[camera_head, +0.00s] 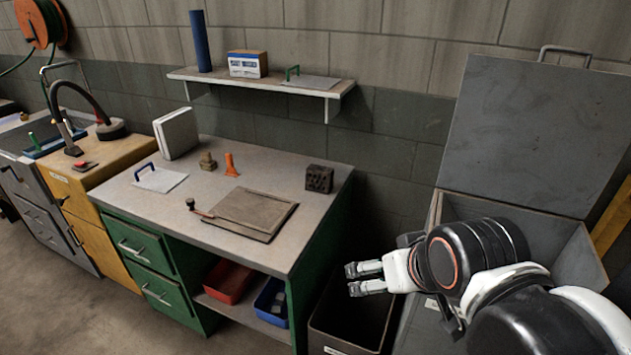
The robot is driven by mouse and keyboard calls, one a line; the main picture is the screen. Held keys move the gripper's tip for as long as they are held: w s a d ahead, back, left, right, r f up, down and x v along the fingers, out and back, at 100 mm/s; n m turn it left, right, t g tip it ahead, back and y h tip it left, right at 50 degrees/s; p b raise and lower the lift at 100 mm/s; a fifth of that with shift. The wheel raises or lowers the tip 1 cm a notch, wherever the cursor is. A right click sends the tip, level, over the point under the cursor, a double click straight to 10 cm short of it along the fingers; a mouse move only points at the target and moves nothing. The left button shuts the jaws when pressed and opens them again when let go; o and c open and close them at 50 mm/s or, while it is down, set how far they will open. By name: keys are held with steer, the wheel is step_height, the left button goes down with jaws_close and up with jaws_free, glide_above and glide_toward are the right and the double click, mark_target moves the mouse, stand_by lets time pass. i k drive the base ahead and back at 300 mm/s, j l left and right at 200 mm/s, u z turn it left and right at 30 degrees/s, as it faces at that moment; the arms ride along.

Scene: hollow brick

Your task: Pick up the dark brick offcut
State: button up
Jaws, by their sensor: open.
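The dark brick offcut (319,179) is a small brown-black block with holes in its face. It stands on the grey worktop (270,171) near the right back corner of the green bench. My gripper (352,279) is open and empty, its two fingers pointing left. In the picture it is below and to the right of the offcut, clear of it, past the bench's right edge and over a dark bin.
A board (240,212) with a handled tool lies at the worktop's front. An orange piece (230,164) and a small brass-coloured block (208,161) stand behind it. A wall shelf (262,80) hangs above. A dark bin (345,343) and an open grey chest (530,135) are right.

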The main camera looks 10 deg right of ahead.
mark_target(318, 179)
steer(key=i+j+z, duration=0.15)
steer(key=z, duration=0.25)
steer(key=j+z, duration=0.2)
steer(key=z, duration=0.25)
steer(key=i+j+z, duration=0.1)
steer(key=j+z, duration=0.3)
steer(key=i+j+z, duration=0.1)
steer(key=j+z, duration=0.3)
steer(key=j, duration=1.7)
